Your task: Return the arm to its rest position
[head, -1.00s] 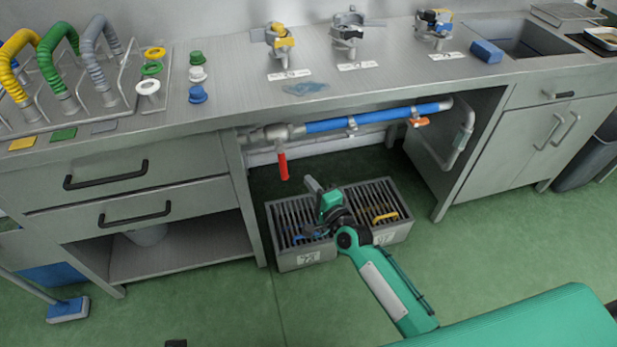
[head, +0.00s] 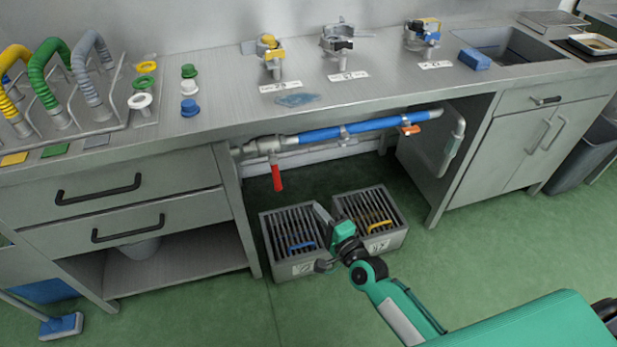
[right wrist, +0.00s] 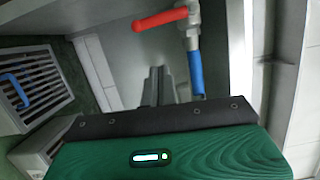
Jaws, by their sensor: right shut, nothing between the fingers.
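My right arm, green and black, comes in from the lower right in the head view. Its gripper (head: 322,216) is in front of and over the two grey slatted crates on the floor under the bench. In the right wrist view the fingers (right wrist: 155,75) are together with nothing between them. The left crate (head: 292,270) holds a blue-handled item (head: 301,246); the right crate (head: 401,240) holds a yellow-handled item (head: 380,225). My left gripper is not in the head view.
A blue pipe (head: 370,125) with a red lever (head: 277,178) runs under the steel bench (head: 220,95). The red lever also shows in the right wrist view (right wrist: 160,19). Drawers (head: 100,190) stand left, a cupboard (head: 535,135) right. Green floor is open in front.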

